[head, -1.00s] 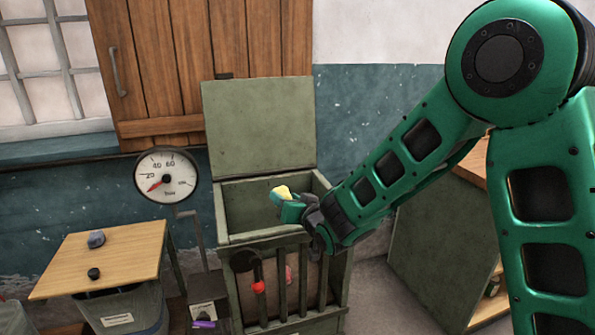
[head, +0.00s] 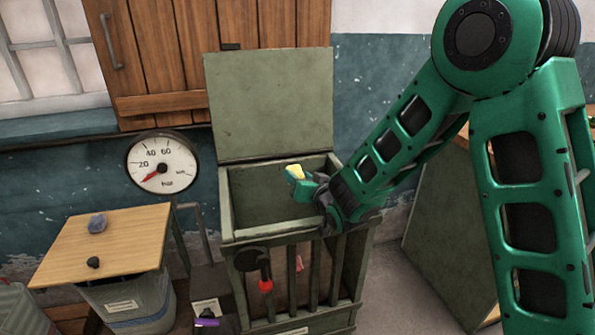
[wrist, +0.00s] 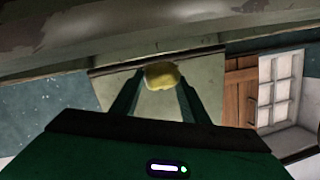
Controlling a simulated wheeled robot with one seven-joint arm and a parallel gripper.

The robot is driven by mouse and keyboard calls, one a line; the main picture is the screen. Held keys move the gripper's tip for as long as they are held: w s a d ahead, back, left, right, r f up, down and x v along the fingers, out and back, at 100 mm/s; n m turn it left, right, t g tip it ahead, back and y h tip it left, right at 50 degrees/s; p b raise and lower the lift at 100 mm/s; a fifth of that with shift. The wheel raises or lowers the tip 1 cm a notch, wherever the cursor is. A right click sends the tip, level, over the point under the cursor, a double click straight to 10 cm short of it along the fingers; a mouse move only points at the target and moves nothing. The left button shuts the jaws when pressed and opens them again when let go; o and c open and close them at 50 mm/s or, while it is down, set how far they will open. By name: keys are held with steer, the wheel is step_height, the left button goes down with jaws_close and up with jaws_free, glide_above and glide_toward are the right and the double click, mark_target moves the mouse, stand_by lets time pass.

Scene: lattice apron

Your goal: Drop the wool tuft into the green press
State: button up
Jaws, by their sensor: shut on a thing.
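The green press (head: 228,205) is a tall box with a slatted front. Its lid (head: 268,105) stands open against the wall behind. My gripper (head: 296,174) is over the right part of the open top, near the rim. It is shut on a pale yellow wool tuft (head: 294,171). In the wrist view the tuft (wrist: 162,75) sits between the two fingertips (wrist: 158,85), with the pale green lid behind it. I cannot tell exactly how high the tuft is above the rim.
A pressure gauge (head: 162,164) is on the wall left of the press. A wooden board (head: 104,240) with a grey-blue lump (head: 97,223) and a dark knob (head: 93,262) lies over a grey bin (head: 130,300). A dark lever with a red end (head: 266,286) is at the press's front. A green-sided cabinet (head: 450,230) stands at right.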

steer(key=shift+d+f, duration=0.1)
steer(key=shift+f, duration=1.1)
steer(key=o, duration=1.1)
steer(key=v, duration=1)
steer(key=shift+s+d, duration=0.2)
steer(key=shift+d, duration=0.05)
steer(key=shift+r, duration=0.1)
